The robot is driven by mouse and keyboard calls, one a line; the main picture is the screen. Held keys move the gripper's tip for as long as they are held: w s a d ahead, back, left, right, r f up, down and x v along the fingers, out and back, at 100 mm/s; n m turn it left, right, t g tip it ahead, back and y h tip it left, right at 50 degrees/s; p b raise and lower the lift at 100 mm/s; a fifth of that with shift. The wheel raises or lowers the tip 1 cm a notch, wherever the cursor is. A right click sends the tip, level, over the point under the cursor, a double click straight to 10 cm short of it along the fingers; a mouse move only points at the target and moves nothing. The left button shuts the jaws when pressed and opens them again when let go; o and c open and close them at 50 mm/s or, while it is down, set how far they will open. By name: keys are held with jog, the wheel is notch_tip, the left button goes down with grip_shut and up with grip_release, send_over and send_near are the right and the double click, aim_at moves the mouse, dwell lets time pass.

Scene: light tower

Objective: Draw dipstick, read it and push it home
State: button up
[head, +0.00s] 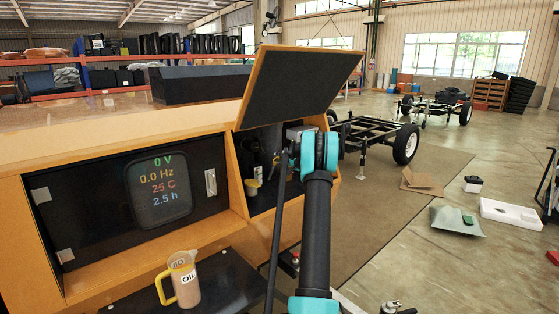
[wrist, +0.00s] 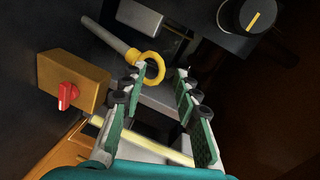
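The dipstick's yellow ring handle (wrist: 153,54) shows in the wrist view at the end of a grey tube (wrist: 114,38). My gripper (wrist: 163,74) is open, with its two green-padded fingers apart. The ring is near the left fingertip and seems just beyond it; I cannot tell whether they touch. Nothing is held between the fingers. In the head view my gripper (head: 298,140) is at the open compartment under the raised flap (head: 295,85). I cannot make out the dipstick clearly there, as my arm covers part of the compartment.
An orange-brown box with a red knob (wrist: 67,95) is left of the fingers. A black knob with a yellow mark (wrist: 252,15) is upper right. A jug marked OIL (head: 184,280) stands on a dark shelf, below a display panel (head: 160,188).

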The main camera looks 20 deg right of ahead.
jog(key=shift+w+a, duration=0.1)
jog(key=shift+w, duration=0.15)
grip_shut()
dwell(0.3)
